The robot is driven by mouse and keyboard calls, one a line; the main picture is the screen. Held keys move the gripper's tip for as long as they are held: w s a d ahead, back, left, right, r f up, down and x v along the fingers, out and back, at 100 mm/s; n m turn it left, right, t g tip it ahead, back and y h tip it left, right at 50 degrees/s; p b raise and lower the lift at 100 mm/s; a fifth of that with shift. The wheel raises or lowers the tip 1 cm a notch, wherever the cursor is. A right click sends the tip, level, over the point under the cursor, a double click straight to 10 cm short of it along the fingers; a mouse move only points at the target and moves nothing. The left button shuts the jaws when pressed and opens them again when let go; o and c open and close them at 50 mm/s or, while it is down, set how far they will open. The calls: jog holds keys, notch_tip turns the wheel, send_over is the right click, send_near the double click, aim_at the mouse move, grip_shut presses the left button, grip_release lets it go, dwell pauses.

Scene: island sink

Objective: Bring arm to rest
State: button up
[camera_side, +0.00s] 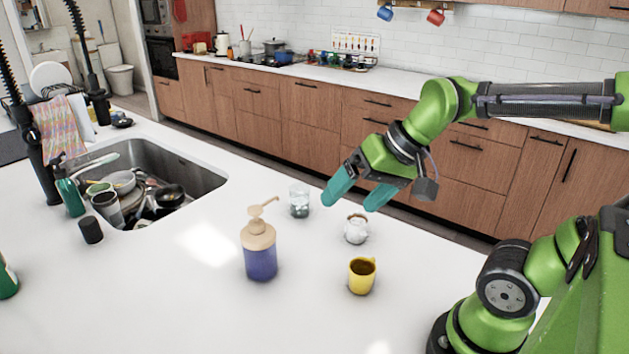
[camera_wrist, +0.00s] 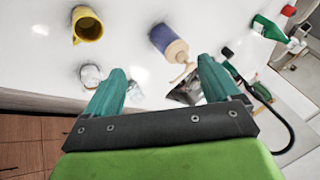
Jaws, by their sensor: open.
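My gripper (camera_side: 350,194) is open and empty, held above the white island counter (camera_side: 190,308) on its far side. In the wrist view its two teal fingers stand apart (camera_wrist: 162,88) with nothing gripped between them. A clear glass (camera_side: 299,200) stands to the left of the fingers in the side view. A small white pot or cup (camera_side: 356,230) stands below the right finger. My green arm reaches in from the right.
A soap dispenser (camera_side: 260,248) with a beige pump and a yellow mug (camera_side: 362,276) stand nearer the front. A sink (camera_side: 195,178) full of dishes is at left, with a green bottle (camera_side: 69,194) beside it. The front middle counter is clear.

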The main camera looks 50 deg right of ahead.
jog(key=shift+s+a+n+t+h, duration=0.15)
jog(key=shift+s+n+t, duration=0.15)
jog(key=shift+s+n, duration=0.2)
jog(key=shift+s+a+n+t+h, duration=0.15)
jog(key=shift+s+n+t, duration=0.15)
jog(key=shift+s+n, duration=0.15)
